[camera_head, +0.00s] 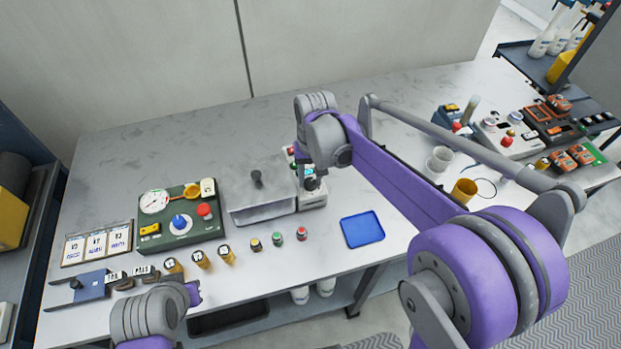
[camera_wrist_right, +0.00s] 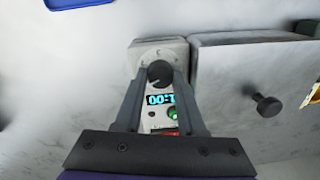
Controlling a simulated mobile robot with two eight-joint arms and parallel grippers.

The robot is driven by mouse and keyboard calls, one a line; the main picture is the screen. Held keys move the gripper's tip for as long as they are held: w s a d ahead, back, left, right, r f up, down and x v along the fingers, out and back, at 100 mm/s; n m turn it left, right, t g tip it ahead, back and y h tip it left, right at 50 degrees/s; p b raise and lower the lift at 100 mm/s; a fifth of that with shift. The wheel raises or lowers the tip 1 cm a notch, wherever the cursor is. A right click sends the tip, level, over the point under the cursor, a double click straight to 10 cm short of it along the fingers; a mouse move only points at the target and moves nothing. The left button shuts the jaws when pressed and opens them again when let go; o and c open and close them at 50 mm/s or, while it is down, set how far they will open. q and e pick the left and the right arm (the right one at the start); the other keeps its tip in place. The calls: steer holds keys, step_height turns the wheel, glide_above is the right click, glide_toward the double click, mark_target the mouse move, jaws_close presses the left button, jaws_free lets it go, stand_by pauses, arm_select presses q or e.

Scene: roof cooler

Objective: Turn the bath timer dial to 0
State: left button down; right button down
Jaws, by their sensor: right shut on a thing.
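My right gripper (camera_wrist_right: 160,80) is shut on the dial, with one finger on each side. The lit display (camera_wrist_right: 160,99) appears upside down and seems to read 1:00. A green button (camera_wrist_right: 172,113) and a red part (camera_wrist_right: 165,132) are nearer the wrist. In the head view my wrist partly hides the timer. My left arm shows at lower left, its fingers unseen.
The metal bath (camera_head: 262,205) with a knobbed lid stands directly left of the timer. A green control panel (camera_head: 180,215) is further left. Several small bottles line the front. A blue tray (camera_head: 362,229) lies right of them, with bare bench around it.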

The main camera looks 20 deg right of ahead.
mark_target(310, 180)
arm_select(q)
steer(key=shift+s+f+b, duration=0.25)
steer(key=shift+f+b, duration=0.15)
steer(key=shift+f, duration=0.25)
arm_select(e)
steer(key=n, duration=0.6)
arm_select(q)
steer(key=shift+s+f, duration=0.1)
steer(key=shift+f, duration=0.2)
arm_select(e)
steer(key=n, duration=0.6)
steer(key=shift+a, duration=0.1)
arm_select(q)
steer(key=shift+b, duration=0.3)
arm_select(e)
steer(key=shift+n, duration=0.3)
steer(key=c, duration=0.5)
jaws_free()
arm_select(q)
steer(key=shift+r+p, duration=0.35)
steer(key=shift+r, duration=0.05)
arm_select(e)
step_height(310, 180, up, 11)
steer(key=shift+w, duration=0.2)
